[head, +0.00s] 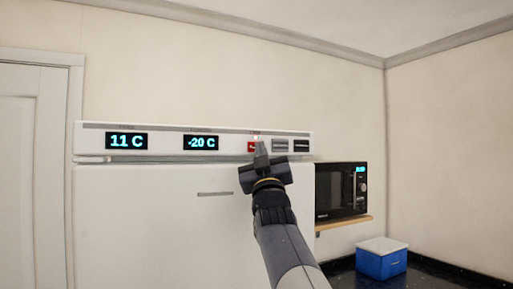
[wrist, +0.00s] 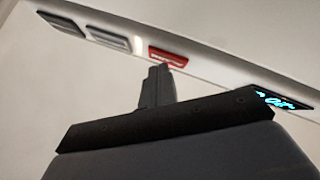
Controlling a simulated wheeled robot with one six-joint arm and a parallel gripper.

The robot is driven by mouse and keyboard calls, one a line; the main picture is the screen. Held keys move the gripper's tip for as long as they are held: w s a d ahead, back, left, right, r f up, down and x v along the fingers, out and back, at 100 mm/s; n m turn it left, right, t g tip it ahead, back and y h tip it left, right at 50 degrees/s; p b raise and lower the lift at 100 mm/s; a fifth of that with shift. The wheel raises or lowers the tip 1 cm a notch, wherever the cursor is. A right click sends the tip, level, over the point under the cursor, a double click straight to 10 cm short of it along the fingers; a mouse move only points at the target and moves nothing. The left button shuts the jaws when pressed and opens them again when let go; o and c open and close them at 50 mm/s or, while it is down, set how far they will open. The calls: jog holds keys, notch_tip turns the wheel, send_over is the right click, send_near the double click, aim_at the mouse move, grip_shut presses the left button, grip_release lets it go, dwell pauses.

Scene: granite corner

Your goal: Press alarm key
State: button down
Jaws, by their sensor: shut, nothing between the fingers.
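The red alarm key (head: 251,147) is on the white control panel (head: 165,140) at the top of the fridge, just right of the -20 C display. My gripper (head: 261,148) is shut and empty, with its fingertips in front of the panel and partly covering the key's right side. In the wrist view the red key (wrist: 168,57) shows just beyond the shut fingertips (wrist: 160,68). I cannot tell whether the tips touch it.
A grey key (head: 280,146) and a dark key (head: 301,146) sit right of the red one. The 11 C display (head: 127,141) and -20 C display (head: 201,142) are to the left. A black microwave (head: 341,190) stands on a shelf at right, above a blue box (head: 382,262).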

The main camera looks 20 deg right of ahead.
jog(key=shift+w, duration=0.15)
dwell(0.4)
jog(key=shift+s+f+b, duration=0.1)
jog(key=shift+s+b, duration=0.2)
jog(key=shift+b, duration=0.1)
jog(key=shift+s, duration=0.3)
jog(key=s+b, duration=0.3)
jog(key=s, duration=0.3)
jog(key=shift+b, duration=0.3)
jog(key=shift+d, duration=0.1)
